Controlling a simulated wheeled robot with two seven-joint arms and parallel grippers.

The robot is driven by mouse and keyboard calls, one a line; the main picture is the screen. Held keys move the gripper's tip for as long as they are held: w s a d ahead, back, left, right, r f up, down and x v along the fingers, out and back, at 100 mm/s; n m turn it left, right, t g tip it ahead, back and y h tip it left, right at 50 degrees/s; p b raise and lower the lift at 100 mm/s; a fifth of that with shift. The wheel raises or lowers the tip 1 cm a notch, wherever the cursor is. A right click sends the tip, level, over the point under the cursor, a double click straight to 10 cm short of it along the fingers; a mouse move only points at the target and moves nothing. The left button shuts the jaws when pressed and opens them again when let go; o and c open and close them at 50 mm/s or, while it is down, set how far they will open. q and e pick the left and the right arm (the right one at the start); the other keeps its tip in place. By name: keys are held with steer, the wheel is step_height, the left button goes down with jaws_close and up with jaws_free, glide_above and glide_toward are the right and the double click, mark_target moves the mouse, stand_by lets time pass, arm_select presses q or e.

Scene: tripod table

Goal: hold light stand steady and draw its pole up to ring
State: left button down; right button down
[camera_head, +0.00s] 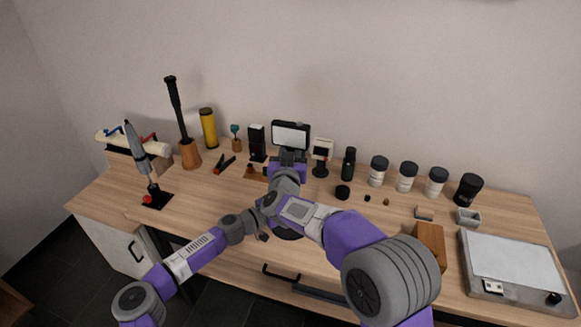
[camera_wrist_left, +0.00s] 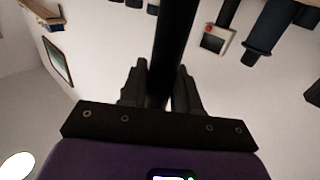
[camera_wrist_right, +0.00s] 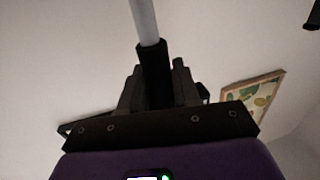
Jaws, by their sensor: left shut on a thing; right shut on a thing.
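The light stand has a dark panel head with a pale face (camera_head: 290,134) near the table's middle; part of its black round base (camera_head: 288,234) shows below my arms. My right gripper (camera_head: 288,154) is just under the head. In the right wrist view its fingers (camera_wrist_right: 158,85) are shut on a black section of the pole (camera_wrist_right: 155,62), with a pale grey pole section (camera_wrist_right: 144,22) beyond. In the left wrist view my left gripper (camera_wrist_left: 162,88) is shut on a black pole (camera_wrist_left: 174,40). In the head view my arms hide the left fingers and most of the pole. I cannot see a ring.
A small light (camera_head: 322,152), a black bottle (camera_head: 348,163) and several jars (camera_head: 407,176) stand right of the stand. A wooden block (camera_head: 430,240) and a grey box (camera_head: 515,268) lie farther right. Tools and a yellow cylinder (camera_head: 208,127) stand left. Bare tabletop (camera_head: 205,205) shows left-centre.

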mark_target(290, 136)
step_height(290, 136, up, 6)
steer(key=shift+r, duration=0.1)
steer(key=c, duration=0.9)
jaws_free()
steer(key=shift+c, duration=0.2)
steer(key=shift+s, duration=0.15)
steer(key=s+a, duration=0.1)
steer(key=s, duration=1)
steer(key=shift+s, duration=0.35)
